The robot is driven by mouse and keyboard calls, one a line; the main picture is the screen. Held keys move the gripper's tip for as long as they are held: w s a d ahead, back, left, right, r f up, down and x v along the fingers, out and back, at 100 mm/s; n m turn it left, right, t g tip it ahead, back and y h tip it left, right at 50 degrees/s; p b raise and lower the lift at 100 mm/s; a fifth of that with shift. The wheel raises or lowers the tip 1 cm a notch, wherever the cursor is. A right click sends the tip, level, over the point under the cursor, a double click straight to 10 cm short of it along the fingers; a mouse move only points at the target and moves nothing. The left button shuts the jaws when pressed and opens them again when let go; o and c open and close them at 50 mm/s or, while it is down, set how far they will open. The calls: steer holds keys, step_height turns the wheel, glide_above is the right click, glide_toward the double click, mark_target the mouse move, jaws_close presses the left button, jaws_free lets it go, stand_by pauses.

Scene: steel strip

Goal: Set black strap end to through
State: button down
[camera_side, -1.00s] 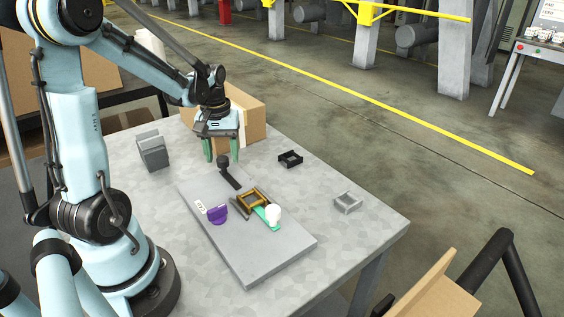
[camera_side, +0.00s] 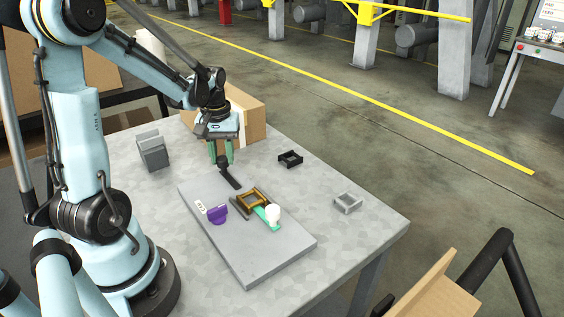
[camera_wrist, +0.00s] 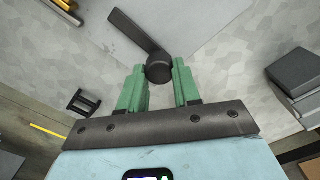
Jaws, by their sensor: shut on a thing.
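The black strap (camera_side: 232,180) lies on the far corner of the grey board (camera_side: 270,262), and its round knob end (camera_side: 223,162) sticks out toward my gripper. My gripper (camera_side: 222,158) is shut on that knob, its green fingers pointing down on both sides. In the wrist view the knob (camera_wrist: 159,69) sits between the fingertips, with the flat strap (camera_wrist: 136,30) running off up and left. A brass-coloured square frame (camera_side: 253,197) stands mid-board. A green strap (camera_side: 262,213) with a white knob (camera_side: 273,214) lies at it; whether it passes through is unclear.
A purple knob (camera_side: 217,214) and a white label (camera_side: 200,206) are on the board's left side. A black frame (camera_side: 290,159) and a grey frame (camera_side: 347,203) lie on the table to the right. A grey block (camera_side: 152,151) and a cardboard box (camera_side: 248,112) stand behind.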

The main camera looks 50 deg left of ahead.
mark_target(235, 183)
steer(key=shift+d, duration=2.8)
steer(key=c, duration=0.8)
jaws_free()
steer(key=shift+a, duration=0.1)
steer(key=shift+r, duration=6.05)
steer(key=shift+w+d+f+m+t, duration=0.1)
steer(key=shift+d+f+m+t, duration=0.5)
steer(key=shift+d+m+t, duration=1.05)
steer(key=shift+d+f+m+t, duration=0.65)
steer(key=shift+d+m, duration=1.3)
steer(key=shift+d, duration=1.2)
steer(key=shift+w+d+f+m+t, duration=0.1)
steer(key=shift+d+f+m+t, duration=0.4)
steer(key=shift+d+m+t, duration=1.2)
